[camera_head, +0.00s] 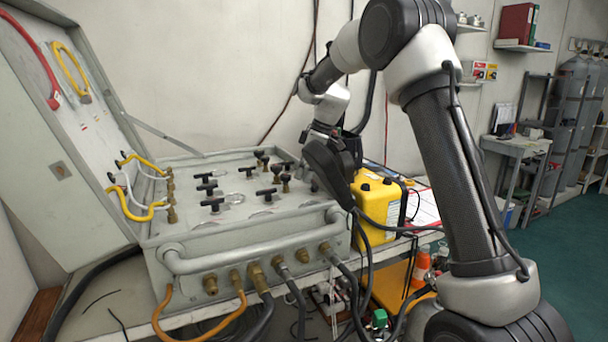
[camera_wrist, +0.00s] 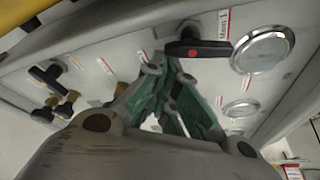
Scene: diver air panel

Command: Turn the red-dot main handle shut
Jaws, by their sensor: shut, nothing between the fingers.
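The red-dot main handle (camera_wrist: 205,49) is a black T-bar with a red dot on its middle, at the top of the wrist view. It lies roughly crosswise in that picture, beside a label that reads "Main 1" and a round gauge. My gripper (camera_wrist: 170,70) has its green-padded fingers drawn together, with the tips just below the handle's left half in the picture. I cannot tell if they touch it. In the head view my gripper (camera_head: 322,178) is over the panel's right end, and I cannot pick out the red-dot handle there.
The grey panel (camera_head: 245,222) carries several other black T-handles (camera_head: 213,203) and brass-stemmed knobs. A pipe rail (camera_head: 250,255) runs along its front, with hoses below. A yellow case (camera_head: 378,208) stands close on the right. The open lid (camera_head: 60,150) rises on the left.

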